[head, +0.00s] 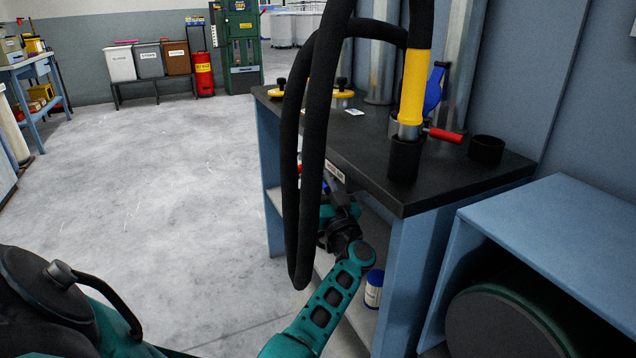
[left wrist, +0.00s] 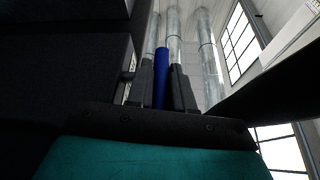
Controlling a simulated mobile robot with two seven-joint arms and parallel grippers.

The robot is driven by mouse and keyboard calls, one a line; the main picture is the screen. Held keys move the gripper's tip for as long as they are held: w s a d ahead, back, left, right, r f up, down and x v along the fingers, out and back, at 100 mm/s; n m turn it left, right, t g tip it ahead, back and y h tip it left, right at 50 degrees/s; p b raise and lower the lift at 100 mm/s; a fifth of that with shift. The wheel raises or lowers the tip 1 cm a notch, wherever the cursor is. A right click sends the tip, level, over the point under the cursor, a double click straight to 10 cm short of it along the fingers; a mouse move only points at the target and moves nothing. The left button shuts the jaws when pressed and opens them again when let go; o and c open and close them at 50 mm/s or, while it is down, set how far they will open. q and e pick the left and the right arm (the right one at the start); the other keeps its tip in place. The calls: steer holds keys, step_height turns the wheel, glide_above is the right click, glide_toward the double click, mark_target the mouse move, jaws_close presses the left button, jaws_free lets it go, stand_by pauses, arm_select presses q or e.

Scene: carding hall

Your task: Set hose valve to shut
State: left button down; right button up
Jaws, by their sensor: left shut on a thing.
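A thick black hose (head: 291,150) loops down in front of the bench and up out of the picture. It has a yellow sleeve (head: 413,85) with a metal end seated in a black cup on the bench top. A red lever (head: 445,134) sticks out to the right near that end, roughly level. My left gripper (head: 328,194) is below the bench's front edge, partly hidden behind the hose loop. In the left wrist view its fingers (left wrist: 162,92) are shut on a blue bar (left wrist: 162,72). What the bar belongs to is hidden.
The dark bench top (head: 365,140) holds an empty black cup (head: 486,149), a blue object (head: 434,90) behind the sleeve, and a yellow piece with black knobs. A blue cabinet (head: 560,225) is at right. The floor at left is clear.

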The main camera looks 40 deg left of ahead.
arm_select(q)
steer(key=c, duration=1.1)
jaws_free()
steer(key=shift+w+d, duration=0.15)
steer(key=shift+w, duration=0.1)
